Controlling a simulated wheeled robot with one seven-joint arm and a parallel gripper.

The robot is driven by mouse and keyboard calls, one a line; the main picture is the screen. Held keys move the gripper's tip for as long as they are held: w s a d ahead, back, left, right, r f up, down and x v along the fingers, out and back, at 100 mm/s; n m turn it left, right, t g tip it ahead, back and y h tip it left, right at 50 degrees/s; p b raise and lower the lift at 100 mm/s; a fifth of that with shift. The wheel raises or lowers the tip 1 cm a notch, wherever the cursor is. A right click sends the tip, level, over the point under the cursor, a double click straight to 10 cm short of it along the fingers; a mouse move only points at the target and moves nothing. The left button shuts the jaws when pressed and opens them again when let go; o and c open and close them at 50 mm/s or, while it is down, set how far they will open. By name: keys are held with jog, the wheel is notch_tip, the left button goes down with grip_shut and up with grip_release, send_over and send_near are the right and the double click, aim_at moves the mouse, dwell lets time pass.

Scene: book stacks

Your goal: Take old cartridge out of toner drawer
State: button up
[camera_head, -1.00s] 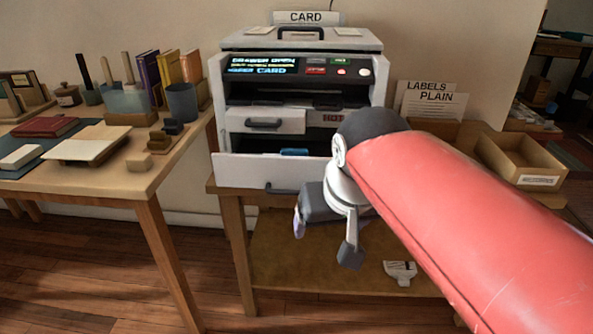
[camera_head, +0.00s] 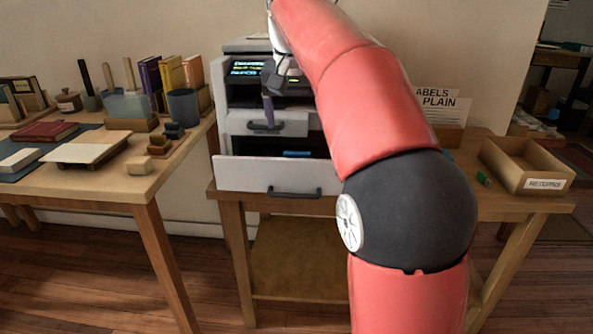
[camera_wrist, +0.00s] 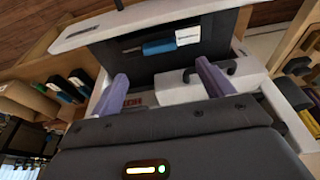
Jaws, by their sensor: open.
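The lower toner drawer (camera_head: 245,176) of the printer is pulled open, with its pale front toward me. The old cartridge (camera_head: 297,154) shows as a small blue patch inside it. In the wrist view, the cartridge (camera_wrist: 158,47) lies in the dark drawer bay, blue with dark parts and a white label. My gripper (camera_head: 268,108) hangs above the drawer, in front of the printer's upper part. In the wrist view, my gripper (camera_wrist: 162,73) has its two purple fingers wide apart with nothing between them. The cartridge is beyond the fingertips, apart from them.
A smaller upper drawer (camera_head: 290,128) with a dark handle is close behind my gripper. An open labelled box (camera_head: 525,166) stands on the right of the printer table, with a small green item (camera_head: 483,178) beside it. A table (camera_head: 110,180) with books and cups is left. My arm hides the printer's right side.

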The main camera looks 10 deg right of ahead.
aim_at(297, 152)
jog(key=b+x, duration=0.2)
jog(key=x, duration=0.5)
jog(key=shift+s+f, duration=0.1)
jog(key=shift+f, duration=0.15)
jog(key=c, duration=1.6)
